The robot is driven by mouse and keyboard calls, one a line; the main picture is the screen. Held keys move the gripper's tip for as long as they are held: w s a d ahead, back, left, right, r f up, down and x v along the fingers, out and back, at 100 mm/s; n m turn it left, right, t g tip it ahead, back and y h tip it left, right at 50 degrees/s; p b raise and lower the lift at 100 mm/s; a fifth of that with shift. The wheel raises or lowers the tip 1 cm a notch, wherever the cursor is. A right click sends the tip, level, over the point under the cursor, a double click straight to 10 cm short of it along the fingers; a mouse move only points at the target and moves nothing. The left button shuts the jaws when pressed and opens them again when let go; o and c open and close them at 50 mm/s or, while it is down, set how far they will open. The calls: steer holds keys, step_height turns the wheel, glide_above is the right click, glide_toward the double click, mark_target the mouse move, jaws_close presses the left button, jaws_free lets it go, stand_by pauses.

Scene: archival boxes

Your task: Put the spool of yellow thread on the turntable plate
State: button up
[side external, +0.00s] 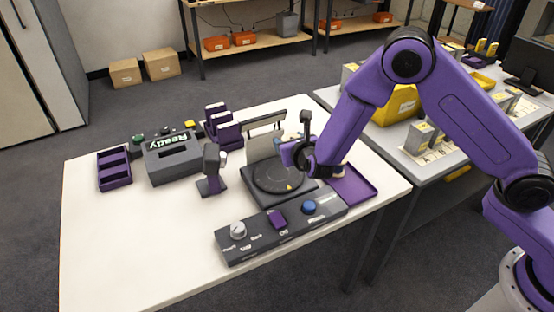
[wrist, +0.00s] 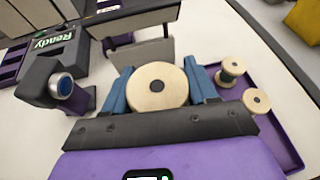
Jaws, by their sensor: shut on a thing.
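In the wrist view my gripper (wrist: 158,92) is shut on a spool (wrist: 157,84), its blue fingers on either side. I see the spool's pale round end with a dark centre hole; its thread colour is hidden. In the side external view my gripper (side external: 290,156) is over the turntable plate (side external: 272,182), a dark round disc on a dark base. The held spool cannot be made out there, and I cannot tell whether it touches the plate. In the wrist view the plate is hidden behind the gripper and spool.
A purple tray (side external: 355,186) lies right of the turntable; the wrist view shows a green-thread spool (wrist: 232,66) and another spool (wrist: 257,101) in it. A pale panel (side external: 264,139) stands behind the plate, a camera-like device (side external: 211,168) left, a control panel (side external: 280,228) in front.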

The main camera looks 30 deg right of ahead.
glide_above(277, 169)
steer(key=f, duration=0.5)
steer(key=shift+s+f, duration=0.2)
steer(key=shift+w+f, duration=0.2)
steer(key=shift+f, duration=1.5)
steer(key=shift+f, duration=0.15)
steer(key=o, duration=1)
steer(key=shift+o, duration=0.2)
steer(key=shift+s+r, duration=0.15)
steer(key=shift+r, duration=0.05)
steer(key=v, duration=1.1)
steer(key=shift+s+r, duration=0.2)
steer(key=shift+s, duration=0.15)
